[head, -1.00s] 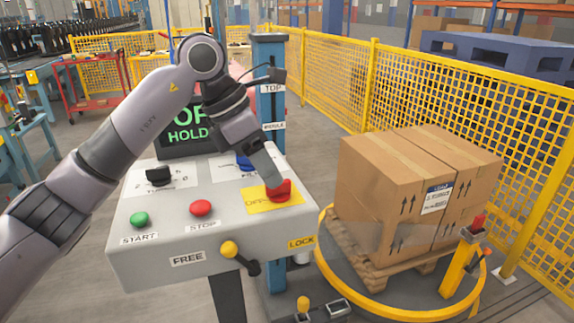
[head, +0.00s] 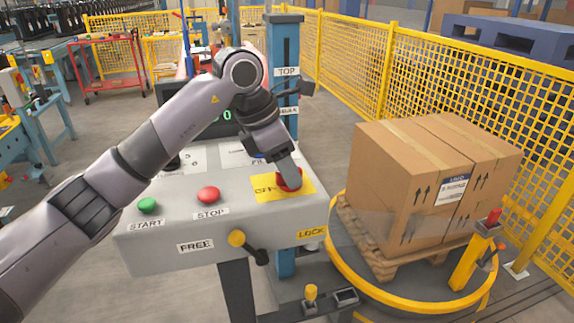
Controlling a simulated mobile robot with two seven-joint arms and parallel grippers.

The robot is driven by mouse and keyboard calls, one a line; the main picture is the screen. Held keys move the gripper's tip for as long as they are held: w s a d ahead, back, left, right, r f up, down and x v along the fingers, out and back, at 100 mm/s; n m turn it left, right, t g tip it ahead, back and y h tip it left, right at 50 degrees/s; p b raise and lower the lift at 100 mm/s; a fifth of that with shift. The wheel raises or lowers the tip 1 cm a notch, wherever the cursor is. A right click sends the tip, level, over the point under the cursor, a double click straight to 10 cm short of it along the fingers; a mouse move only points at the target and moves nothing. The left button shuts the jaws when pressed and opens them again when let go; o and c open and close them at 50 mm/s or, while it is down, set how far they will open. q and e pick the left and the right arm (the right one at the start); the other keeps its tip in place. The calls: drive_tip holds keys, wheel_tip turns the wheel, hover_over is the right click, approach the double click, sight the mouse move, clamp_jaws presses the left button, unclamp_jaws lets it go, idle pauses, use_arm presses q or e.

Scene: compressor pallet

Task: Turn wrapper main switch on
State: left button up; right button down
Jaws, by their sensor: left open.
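The main switch is a red rotary knob (head: 289,181) on a yellow plate (head: 268,188) at the right of the grey control panel (head: 165,241). The plate's visible lettering reads "OFF"; the rest is covered. My left gripper (head: 288,176) reaches down over the red knob, with its fingers at the knob and hiding part of it. It is open; whether the fingers touch the knob, I cannot tell. My right gripper is not in view.
A boxed pallet load (head: 410,185) stands on the turntable to the right, before a yellow mesh fence (head: 440,85).

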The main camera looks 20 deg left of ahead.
use_arm(q)
clamp_jaws()
drive_tip(key=m, duration=0.2)
drive_tip(key=m+g+p, duration=0.1)
drive_tip(key=m, duration=0.1)
drive_tip(key=shift+w+a+g+h, duration=0.1)
drive_tip(key=shift+g+h, duration=0.2)
drive_tip(key=shift+h, duration=0.1)
drive_tip(key=m+g, duration=0.1)
drive_tip(key=m, duration=0.1)
drive_tip(key=m+p, duration=0.1)
drive_tip(key=m, duration=0.2)
drive_tip(key=shift+w+g+p, duration=0.1)
drive_tip(key=shift+g+p, duration=0.2)
drive_tip(key=shift+g, duration=0.1)
drive_tip(key=m+g, duration=0.1)
drive_tip(key=m, duration=0.1)
drive_tip(key=m+p, duration=0.1)
drive_tip(key=m, duration=0.1)
drive_tip(key=shift+w+m+g+y, duration=0.1)
drive_tip(key=shift+m+g+y, duration=0.2)
drive_tip(key=shift+g, duration=0.1)
drive_tip(key=shift+d+f+m+g+y+p, duration=0.1)
drive_tip(key=shift+m+g+y+p, duration=0.2)
drive_tip(key=shift+m, duration=0.8)
drive_tip(key=shift+d+f+m+g+y+p, duration=0.1)
drive_tip(key=shift+m+g+y+p, duration=0.15)
drive_tip(key=shift+m, duration=0.85)
